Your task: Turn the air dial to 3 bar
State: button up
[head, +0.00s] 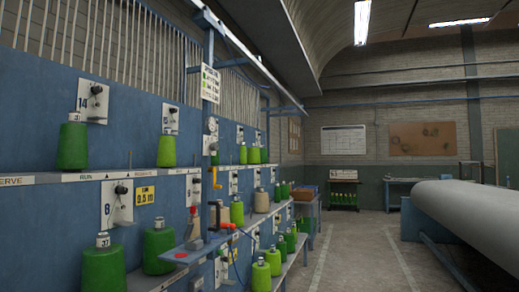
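A small round white gauge (212,125) sits on the blue post, below a hanging sign (210,83). It looks like the air gauge, but its markings and needle are too small to read. Small fittings sit just below it; I cannot tell which one is the dial that turns. A yellow-orange lever (215,177) is lower on the same post. My gripper is not in this view, so I cannot tell its place or state.
A blue rack on the left carries several green yarn cones (72,146) on grey shelves. A small bracket table (190,250) with a red button (181,255) juts out. A large pale roll (470,210) stands at right. The aisle floor (365,250) between is clear.

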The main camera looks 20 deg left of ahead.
aim_at(213, 147)
jog(key=u, duration=0.2)
jog(key=i, duration=1.3)
jog(key=u, duration=0.55)
